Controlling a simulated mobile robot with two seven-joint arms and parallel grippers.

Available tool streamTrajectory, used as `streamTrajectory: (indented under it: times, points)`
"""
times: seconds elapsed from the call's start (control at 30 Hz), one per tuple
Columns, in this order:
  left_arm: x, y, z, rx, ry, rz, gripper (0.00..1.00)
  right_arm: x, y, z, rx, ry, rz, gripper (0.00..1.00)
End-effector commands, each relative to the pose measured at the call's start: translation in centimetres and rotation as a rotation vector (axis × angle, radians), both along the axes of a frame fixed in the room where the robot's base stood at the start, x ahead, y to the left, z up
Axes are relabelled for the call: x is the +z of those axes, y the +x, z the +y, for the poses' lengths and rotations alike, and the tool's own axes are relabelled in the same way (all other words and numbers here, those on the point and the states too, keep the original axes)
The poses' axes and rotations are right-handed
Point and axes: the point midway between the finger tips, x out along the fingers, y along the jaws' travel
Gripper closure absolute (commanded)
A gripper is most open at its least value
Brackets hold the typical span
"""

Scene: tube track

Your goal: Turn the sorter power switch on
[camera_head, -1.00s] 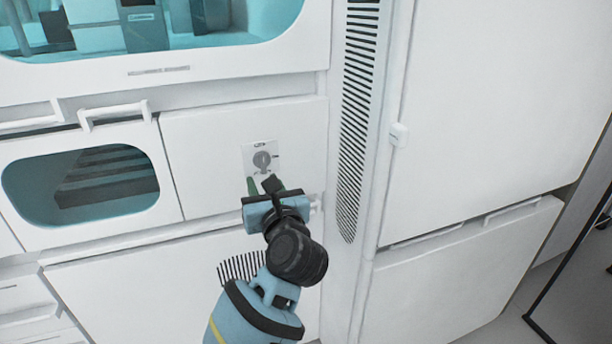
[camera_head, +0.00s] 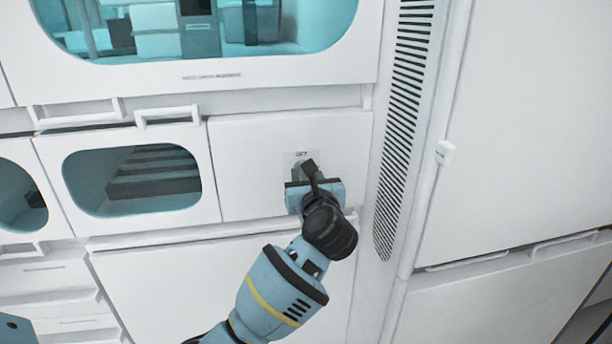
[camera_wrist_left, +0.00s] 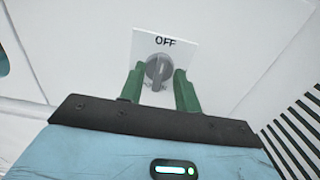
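The power switch is a grey rotary knob (camera_wrist_left: 159,70) on a square white plate (camera_wrist_left: 143,45), with "OFF" printed above it. The knob's grip bar stands roughly upright, toward the "OFF" mark. In the head view the plate (camera_head: 292,156) shows on a white panel, and my gripper hides most of the knob. My left gripper (camera_head: 310,174) is at the plate. In the left wrist view its green fingers (camera_wrist_left: 159,82) stand open on either side of the knob's lower part, with small gaps visible. Contact with the plate cannot be told. My right gripper is not in view.
A vertical black-slotted vent (camera_head: 405,120) runs right of the panel. A drawer with a teal window (camera_head: 135,205) is to the left, with a handle (camera_head: 168,116) above it. A larger teal window (camera_head: 200,40) is higher up. The panel around the plate is flat.

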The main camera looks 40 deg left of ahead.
Motion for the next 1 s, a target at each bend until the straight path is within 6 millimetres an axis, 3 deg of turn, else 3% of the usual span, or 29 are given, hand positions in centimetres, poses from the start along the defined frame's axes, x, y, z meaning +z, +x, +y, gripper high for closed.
streamTrajectory:
  times: [0.37, 0.6, 1.0]
  points:
    - [0.02, 0.38, 0.46, 0.000, -0.001, -0.001, 0.67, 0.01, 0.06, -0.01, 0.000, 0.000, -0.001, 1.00]
    - [0.02, 0.37, 0.45, 0.000, -0.001, -0.001, 0.99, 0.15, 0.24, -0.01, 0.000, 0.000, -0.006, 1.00]
    - [0.12, 0.36, 0.43, 0.000, 0.021, 0.027, 1.00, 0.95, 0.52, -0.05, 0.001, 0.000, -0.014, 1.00]
